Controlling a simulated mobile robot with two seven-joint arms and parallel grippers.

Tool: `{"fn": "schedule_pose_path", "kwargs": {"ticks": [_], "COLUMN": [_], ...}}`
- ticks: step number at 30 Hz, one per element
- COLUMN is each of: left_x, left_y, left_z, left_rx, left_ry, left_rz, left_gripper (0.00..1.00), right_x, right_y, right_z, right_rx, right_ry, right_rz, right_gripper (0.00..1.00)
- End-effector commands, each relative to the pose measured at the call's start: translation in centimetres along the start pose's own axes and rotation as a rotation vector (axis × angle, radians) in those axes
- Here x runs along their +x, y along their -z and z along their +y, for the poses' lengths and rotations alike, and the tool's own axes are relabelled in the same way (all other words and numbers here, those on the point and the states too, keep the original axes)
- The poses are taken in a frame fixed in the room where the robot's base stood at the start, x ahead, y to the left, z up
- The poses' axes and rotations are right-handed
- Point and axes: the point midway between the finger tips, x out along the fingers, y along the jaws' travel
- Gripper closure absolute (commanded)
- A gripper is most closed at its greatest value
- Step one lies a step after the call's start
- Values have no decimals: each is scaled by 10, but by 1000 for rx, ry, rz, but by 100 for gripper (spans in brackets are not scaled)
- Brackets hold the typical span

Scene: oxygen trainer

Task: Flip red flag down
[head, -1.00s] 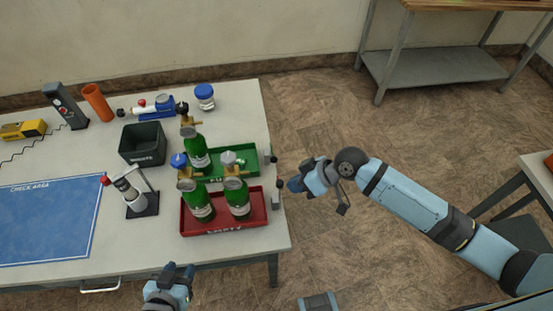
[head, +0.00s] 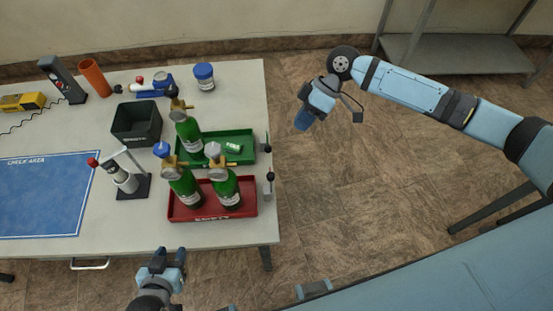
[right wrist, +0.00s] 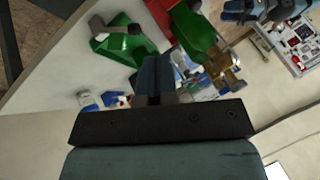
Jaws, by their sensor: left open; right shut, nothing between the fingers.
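No raised red flag face can be made out. A small grey bracket with a dark top (head: 269,186) stands at the right end of the red tray (head: 185,214), and a similar dark-topped piece (head: 266,148) stands by the green tray (head: 247,134). My right gripper (head: 303,121) is shut and empty, over the floor to the right of the table, apart from both brackets. Its fingers (right wrist: 153,78) show shut in the right wrist view, with the green tray (right wrist: 128,48) beyond. My left gripper (head: 170,257) is open and empty at the table's front edge.
Two green bottles (head: 186,188) stand in the red tray and one (head: 188,137) in the green tray. A black bin (head: 137,128), a clamp stand (head: 124,180) and a blue mat (head: 45,200) lie left.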

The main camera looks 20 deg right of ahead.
Motion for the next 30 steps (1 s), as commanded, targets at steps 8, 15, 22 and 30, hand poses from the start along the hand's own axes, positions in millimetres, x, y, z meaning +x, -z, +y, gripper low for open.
{"fn": "schedule_pose_path", "kwargs": {"ticks": [8, 15, 22, 30], "left_x": [-1, -5, -10, -19], "left_y": [1, 8, 16, 26], "left_z": [-1, -2, -5, -7], "left_rx": [1, 3, 4, 3], "left_ry": [2, 4, 12, 18], "left_rz": [1, 2, 5, 4], "left_gripper": [57, 57, 57, 57], "right_x": [5, 42, 92, 114], "right_y": [0, 1, 1, 0], "right_z": [0, -1, -2, -29], "right_rx": [1, 1, 2, 1], "right_ry": [0, 2, 2, 0], "right_rz": [0, 0, 1, 0], "right_gripper": [100, 100, 100, 100]}}
